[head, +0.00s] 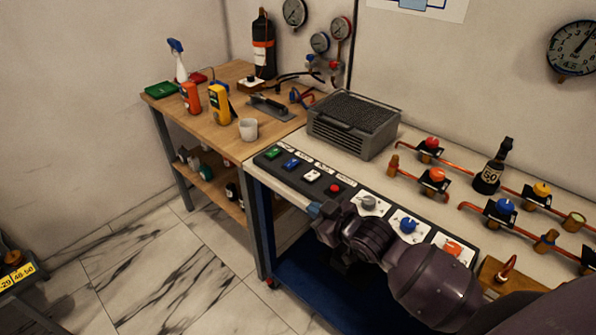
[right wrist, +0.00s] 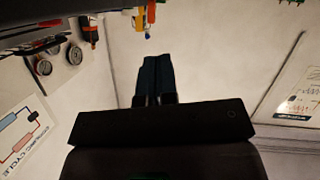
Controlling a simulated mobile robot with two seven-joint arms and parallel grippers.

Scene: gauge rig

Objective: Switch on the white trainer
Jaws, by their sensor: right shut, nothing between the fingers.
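A dark control panel (head: 400,205) runs along the front edge of the white-topped bench (head: 395,170). It carries a green switch (head: 272,153), a blue switch (head: 291,164), a white switch (head: 312,176) and a red button (head: 334,189), then knobs to the right. My right gripper (head: 314,210) is at the panel's front edge, just below the white switch and red button in the head view. I cannot tell whether it touches the panel. Its fingers (right wrist: 155,80) are shut and empty in the right wrist view. My left gripper is not in view.
A grey vented box (head: 354,124) stands on the bench behind the panel. A wooden table (head: 215,130) with bottles, a multimeter and a white cup (head: 248,129) adjoins at left. The marble floor is clear.

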